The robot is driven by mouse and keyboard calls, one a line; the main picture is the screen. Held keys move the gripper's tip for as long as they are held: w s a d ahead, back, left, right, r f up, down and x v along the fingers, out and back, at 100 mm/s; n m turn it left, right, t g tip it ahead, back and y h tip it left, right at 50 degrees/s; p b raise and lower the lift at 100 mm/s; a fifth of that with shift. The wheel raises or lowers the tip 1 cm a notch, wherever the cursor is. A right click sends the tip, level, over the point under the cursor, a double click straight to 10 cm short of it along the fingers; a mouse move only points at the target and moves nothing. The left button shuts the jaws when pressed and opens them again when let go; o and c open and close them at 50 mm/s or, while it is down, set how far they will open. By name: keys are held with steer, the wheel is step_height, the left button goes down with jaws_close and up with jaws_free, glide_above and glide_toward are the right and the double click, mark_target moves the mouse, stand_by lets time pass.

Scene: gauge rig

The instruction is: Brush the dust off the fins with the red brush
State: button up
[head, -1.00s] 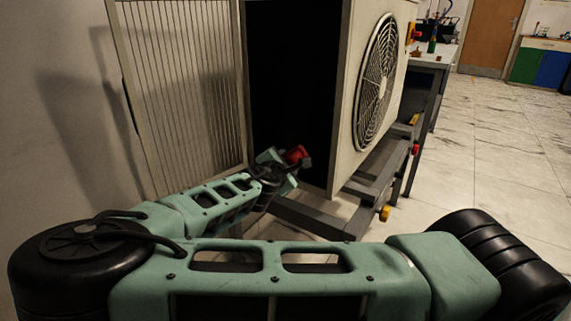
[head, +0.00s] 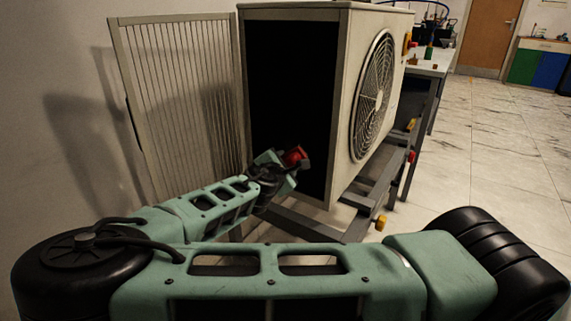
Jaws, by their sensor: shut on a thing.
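The red brush (head: 294,156) shows as a small red block at the end of my arm, in front of the dark opening of the large pale unit. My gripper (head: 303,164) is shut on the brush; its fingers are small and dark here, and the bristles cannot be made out. The unit's open side (head: 290,90) is black inside, so neither fins nor dust can be made out there. A slatted panel (head: 180,100) stands swung out at the left of the opening.
The unit's fan grille (head: 373,85) faces right. The unit rests on a grey metal frame (head: 345,212) with yellow and red knobs. A workbench (head: 432,62) stands behind it. A wall is close on the left. The tiled floor (head: 480,160) at the right is clear.

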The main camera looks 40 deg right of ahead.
steer(key=shift+d+r+p, duration=0.15)
steer(key=shift+r+p, duration=3.7)
steer(key=shift+p, duration=0.4)
steer(key=shift+f+b, duration=2.6)
steer(key=shift+f, duration=3.15)
steer(key=shift+w+r+p, duration=0.15)
steer(key=shift+r+p, duration=0.8)
steer(key=shift+r, duration=0.05)
steer(key=shift+w+r+p, duration=0.15)
steer(key=shift+r+p, duration=0.8)
steer(key=shift+r, duration=0.05)
steer(key=r+p, duration=0.7)
steer(key=shift+a+r, duration=0.2)
steer(key=shift+d, duration=0.1)
